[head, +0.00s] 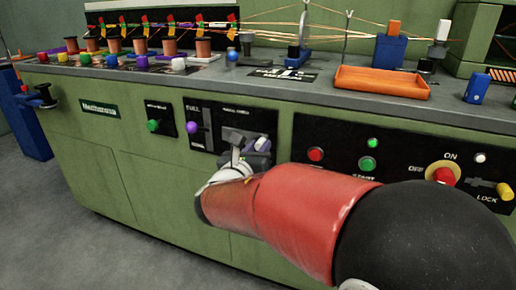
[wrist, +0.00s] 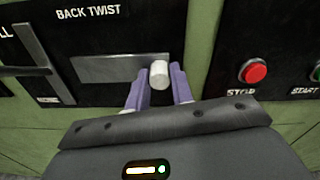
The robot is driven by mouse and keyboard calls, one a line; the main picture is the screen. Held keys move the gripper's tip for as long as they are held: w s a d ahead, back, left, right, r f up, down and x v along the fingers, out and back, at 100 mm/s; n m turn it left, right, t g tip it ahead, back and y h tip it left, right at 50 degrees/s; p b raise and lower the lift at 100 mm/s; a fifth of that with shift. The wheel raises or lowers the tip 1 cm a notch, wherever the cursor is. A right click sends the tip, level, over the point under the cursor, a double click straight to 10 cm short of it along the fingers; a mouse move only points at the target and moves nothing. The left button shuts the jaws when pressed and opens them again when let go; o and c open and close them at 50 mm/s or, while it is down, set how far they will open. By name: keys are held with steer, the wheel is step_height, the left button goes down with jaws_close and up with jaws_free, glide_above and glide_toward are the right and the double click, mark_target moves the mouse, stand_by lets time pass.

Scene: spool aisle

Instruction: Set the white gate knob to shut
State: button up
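A white knob (wrist: 159,74) sits at the right end of a grey plate (wrist: 112,68) on the black panel, under lettering reading BACK TWIST. My gripper (wrist: 162,88) has its two purple fingers spread, one on each side of the knob. The left finger is very close to the knob; I cannot tell if it touches. A small gap shows at the right finger. No shut marking is readable.
A lever slot (wrist: 45,62) lies left of the plate, with a purple knob (head: 192,127) in the head view. Red stop (wrist: 253,71) and green start buttons (head: 367,163) are close on the right. An orange tray (head: 382,83) stands on the bench above.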

jaws_close()
steer(key=shift+w+a+r+p, duration=0.1)
steer(key=shift+w+a+p, duration=0.2)
steer(key=shift+a, duration=0.5)
steer(key=shift+w+a+p, duration=0.15)
steer(key=shift+a+p, duration=0.1)
steer(key=shift+a, duration=0.55)
steer(key=o, duration=0.9)
jaws_free()
steer(key=shift+a, duration=0.1)
steer(key=shift+c, duration=0.2)
glide_toward(252, 138)
steer(key=shift+v, duration=1.05)
